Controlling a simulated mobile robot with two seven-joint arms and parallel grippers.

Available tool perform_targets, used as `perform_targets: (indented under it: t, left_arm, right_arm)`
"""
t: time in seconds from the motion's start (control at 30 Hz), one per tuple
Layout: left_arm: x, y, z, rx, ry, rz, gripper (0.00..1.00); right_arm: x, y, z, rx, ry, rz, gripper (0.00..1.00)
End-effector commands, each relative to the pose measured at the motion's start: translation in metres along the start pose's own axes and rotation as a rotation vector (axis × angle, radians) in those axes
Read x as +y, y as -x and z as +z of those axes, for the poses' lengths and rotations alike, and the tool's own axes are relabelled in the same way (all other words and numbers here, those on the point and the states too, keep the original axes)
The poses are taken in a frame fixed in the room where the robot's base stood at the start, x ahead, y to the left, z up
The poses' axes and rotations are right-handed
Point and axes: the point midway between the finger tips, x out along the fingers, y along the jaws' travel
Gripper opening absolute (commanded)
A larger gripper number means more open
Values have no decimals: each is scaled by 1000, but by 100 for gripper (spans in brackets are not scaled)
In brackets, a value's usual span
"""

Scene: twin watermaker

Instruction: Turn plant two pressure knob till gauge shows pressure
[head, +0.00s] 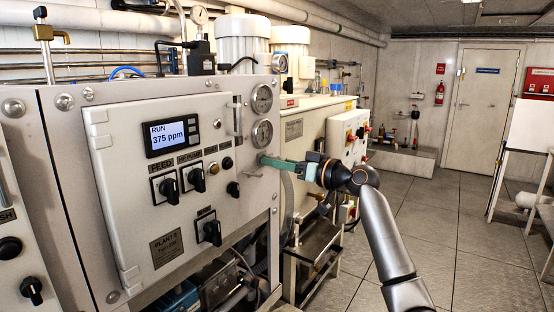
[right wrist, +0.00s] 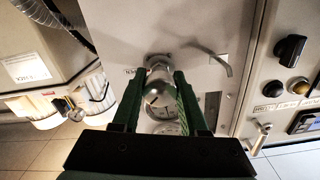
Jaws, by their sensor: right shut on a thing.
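The plant two panel (head: 130,190) carries a PLANT 2 label and a display (head: 172,136) reading RUN 375 ppm. Two round gauges, an upper one (head: 262,98) and a lower one (head: 262,133), sit on the strip right of the panel door; their needles are too small to read. My right gripper (head: 264,158) reaches in from the right just below the lower gauge. In the right wrist view its green fingers are shut on a silver pressure knob (right wrist: 158,84), one on each side. My left gripper is out of view.
Black selector knobs such as the FEED knob (head: 166,188) sit on the panel. A door handle (head: 237,115) stands out left of the gauges. A second cream cabinet (head: 312,150) stands behind my right gripper. The tiled floor (head: 440,230) to the right is clear.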

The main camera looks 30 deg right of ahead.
Motion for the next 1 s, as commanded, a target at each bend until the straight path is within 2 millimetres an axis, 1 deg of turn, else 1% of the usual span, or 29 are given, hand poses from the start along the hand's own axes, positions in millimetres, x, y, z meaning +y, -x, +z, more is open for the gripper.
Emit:
perform_targets:
  t: [0.03, 0.3, 0.5, 0.73, 1.0]
  left_arm:
    - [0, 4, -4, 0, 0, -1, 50]
    - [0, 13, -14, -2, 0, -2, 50]
    - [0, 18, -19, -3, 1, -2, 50]
    - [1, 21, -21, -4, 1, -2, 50]
    - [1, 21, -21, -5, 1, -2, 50]
  right_arm:
    - [-1, 0, -2, -1, -40, -1, 0]
    - [-1, 0, -2, -2, -242, 0, 0]
    - [0, 0, -1, -1, -354, 0, 0]
    - [0, 0, -1, 0, -424, 0, 0]
    - [0, 0, 0, 1, -442, 0, 0]
